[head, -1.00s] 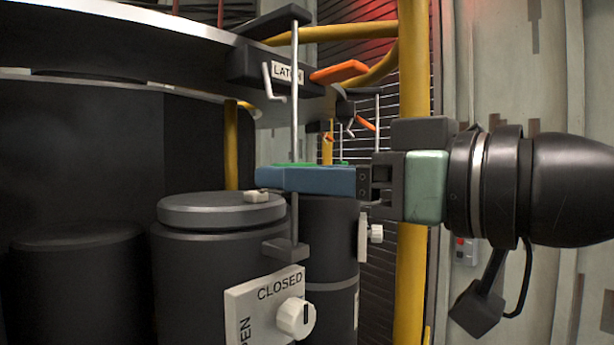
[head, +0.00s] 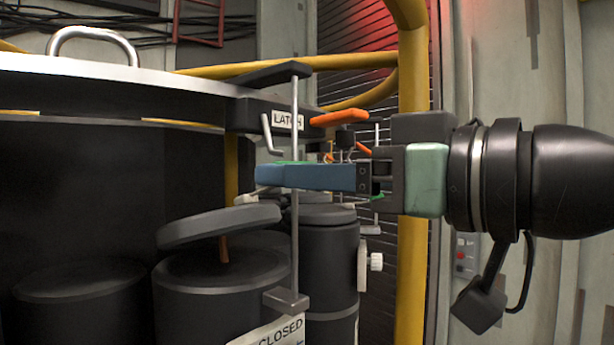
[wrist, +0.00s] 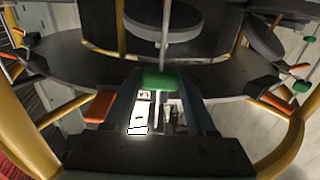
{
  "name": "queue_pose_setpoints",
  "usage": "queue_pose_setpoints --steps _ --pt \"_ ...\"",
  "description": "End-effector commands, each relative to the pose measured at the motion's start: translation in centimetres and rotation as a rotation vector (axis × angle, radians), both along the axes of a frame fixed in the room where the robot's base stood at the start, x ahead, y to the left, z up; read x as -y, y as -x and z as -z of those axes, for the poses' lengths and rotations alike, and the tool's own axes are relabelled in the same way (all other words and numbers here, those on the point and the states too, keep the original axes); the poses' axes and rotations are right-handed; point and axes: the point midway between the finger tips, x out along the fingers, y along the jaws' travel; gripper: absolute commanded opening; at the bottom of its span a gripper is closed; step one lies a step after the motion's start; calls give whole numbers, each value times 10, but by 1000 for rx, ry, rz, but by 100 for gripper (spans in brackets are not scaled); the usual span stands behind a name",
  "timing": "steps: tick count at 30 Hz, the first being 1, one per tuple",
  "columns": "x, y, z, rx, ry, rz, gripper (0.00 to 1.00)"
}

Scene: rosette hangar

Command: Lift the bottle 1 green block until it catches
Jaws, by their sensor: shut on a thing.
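My gripper (head: 265,176) is shut on the bottle 1 green block (head: 288,163). Only a thin green edge shows above the blue finger in the head view. In the wrist view the green block (wrist: 160,81) sits between the fingertips. A thin vertical rod (head: 295,220) passes by the block, from a top bar to a grey foot. The block is well above the foot and below the box labelled LATCH (head: 288,121), with a visible gap. The dark bottle (head: 215,305) stands below, its round lid (head: 215,227) tilted up, right side higher. A pale lever (head: 250,197) meets the lid.
A bent grey hook (head: 270,136) and an orange handle (head: 340,118) are close above my gripper. A large dark drum (head: 110,160) fills the left. Another dark bottle (head: 330,260) stands behind. A yellow post (head: 411,280) rises behind my wrist.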

Motion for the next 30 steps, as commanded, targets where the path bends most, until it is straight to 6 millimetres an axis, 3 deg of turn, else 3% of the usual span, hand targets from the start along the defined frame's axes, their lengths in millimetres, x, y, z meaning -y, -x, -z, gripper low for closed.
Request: queue_pose_setpoints --steps 1,20,26,27,30 --pt "2 0 -8 8 -7 4 0" --pt "2 0 -40 8 -7 4 0" --pt "2 0 -38 7 -6 4 0" --pt "2 0 -37 7 -6 4 58" --pt "1 0 -37 5 -5 3 76"
